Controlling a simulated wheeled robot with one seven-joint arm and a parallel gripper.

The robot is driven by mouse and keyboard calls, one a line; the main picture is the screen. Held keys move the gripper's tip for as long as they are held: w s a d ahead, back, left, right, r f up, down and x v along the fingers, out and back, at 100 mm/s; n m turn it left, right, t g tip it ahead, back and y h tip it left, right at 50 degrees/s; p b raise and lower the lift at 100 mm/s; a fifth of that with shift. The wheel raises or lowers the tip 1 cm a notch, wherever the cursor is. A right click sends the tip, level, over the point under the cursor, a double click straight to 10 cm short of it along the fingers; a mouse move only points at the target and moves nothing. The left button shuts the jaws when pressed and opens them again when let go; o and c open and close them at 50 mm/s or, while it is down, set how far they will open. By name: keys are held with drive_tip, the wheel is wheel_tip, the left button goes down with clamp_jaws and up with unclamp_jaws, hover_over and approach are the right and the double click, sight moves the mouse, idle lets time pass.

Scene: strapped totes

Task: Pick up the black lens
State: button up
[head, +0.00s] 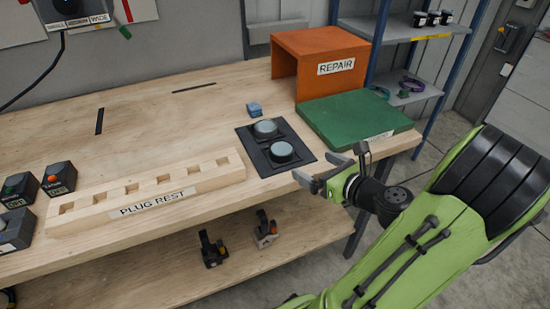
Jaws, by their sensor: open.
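Two round pieces with dark rims and pale grey-blue tops sit on a black rectangular pad (298,160) on the wooden bench. One is the nearer round piece (282,151); the other is the farther round piece (265,128). They look like lenses, but I cannot tell which one is meant by the black lens. My gripper (333,166) is open and empty, at the bench's front edge, to the right of the pad and apart from both pieces.
A green slab (355,118) and an orange REPAIR box (315,55) stand at the right of the bench. A wooden PLUG REST rack (150,190) is at left. Dark plugs (212,250) sit on the lower shelf.

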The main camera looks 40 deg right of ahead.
sight(282, 149)
drive_tip(key=b+x, duration=0.1)
drive_tip(key=x, duration=1.1)
drive_tip(key=shift+w+f, duration=0.15)
drive_tip(key=shift+w, duration=0.15)
drive_tip(key=shift+d, duration=0.1)
drive_tip(key=c, duration=1.2)
